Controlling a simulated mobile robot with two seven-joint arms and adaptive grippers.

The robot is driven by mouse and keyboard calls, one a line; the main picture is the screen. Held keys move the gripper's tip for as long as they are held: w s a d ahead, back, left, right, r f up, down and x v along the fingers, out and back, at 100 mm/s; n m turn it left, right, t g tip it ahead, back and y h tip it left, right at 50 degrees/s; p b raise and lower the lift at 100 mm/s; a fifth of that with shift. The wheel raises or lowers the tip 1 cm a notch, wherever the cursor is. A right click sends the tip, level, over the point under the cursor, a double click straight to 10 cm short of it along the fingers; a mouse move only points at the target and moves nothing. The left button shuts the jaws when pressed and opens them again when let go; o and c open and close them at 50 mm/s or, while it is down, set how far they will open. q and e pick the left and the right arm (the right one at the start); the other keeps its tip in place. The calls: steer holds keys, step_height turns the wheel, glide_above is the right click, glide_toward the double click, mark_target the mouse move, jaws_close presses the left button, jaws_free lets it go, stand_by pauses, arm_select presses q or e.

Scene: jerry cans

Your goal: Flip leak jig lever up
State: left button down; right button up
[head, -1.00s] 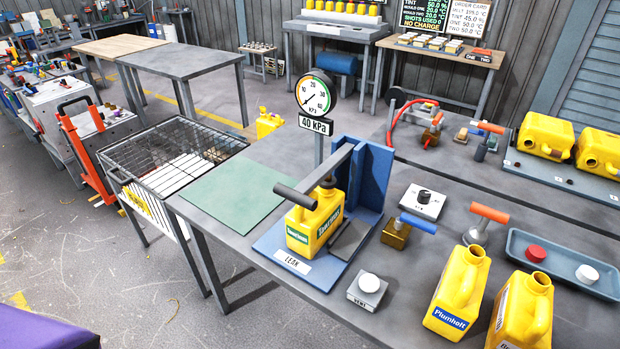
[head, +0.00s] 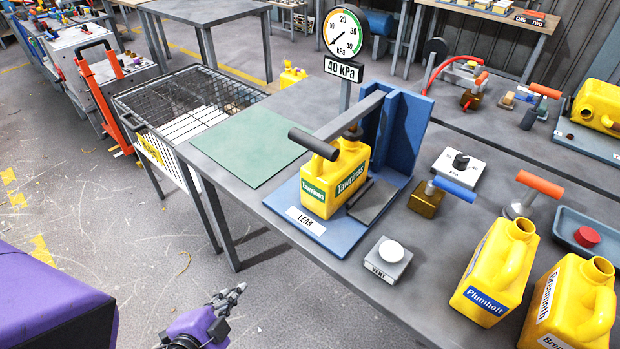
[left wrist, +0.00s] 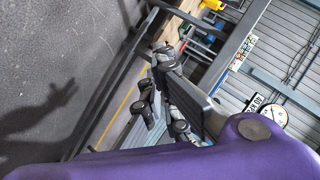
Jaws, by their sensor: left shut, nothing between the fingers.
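The leak jig (head: 310,236) is a blue base with a tall blue upright on the grey bench. Its lever (head: 348,118) is a grey bar with a black handle (head: 313,143), lying down across the top of a yellow can (head: 333,184) labelled Taurinus. My left gripper (head: 241,290) is low in the head view, off the bench's front side, apart from the jig, shut and empty. In the left wrist view it shows above the floor and bench. My right gripper is in no view.
A pressure gauge (head: 345,32) with a 40 kPa sign stands behind the jig. A VENT button (head: 390,252), a blue-handled valve (head: 427,198) and yellow cans (head: 493,265) are to the right. A green mat (head: 247,145) and wire basket (head: 190,105) are left.

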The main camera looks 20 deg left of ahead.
arm_select(q)
steer(key=w+r+m+t+h+b, duration=0.1)
steer(key=w+r+m+t+b, duration=0.15)
steer(key=w+r+m, duration=0.5)
steer(key=w+d+r+m+t+h+b, duration=0.1)
steer(key=d+r+m+h, duration=0.2)
steer(key=r+m, duration=0.3)
steer(key=w+d+r+m+t+h, duration=0.1)
steer(key=r+m, duration=0.5)
steer(key=m, duration=1)
steer(key=shift+w+d+m+t+h+b, duration=0.35)
steer(key=shift+w+d+h+b, duration=0.1)
steer(key=shift+d+h, duration=0.55)
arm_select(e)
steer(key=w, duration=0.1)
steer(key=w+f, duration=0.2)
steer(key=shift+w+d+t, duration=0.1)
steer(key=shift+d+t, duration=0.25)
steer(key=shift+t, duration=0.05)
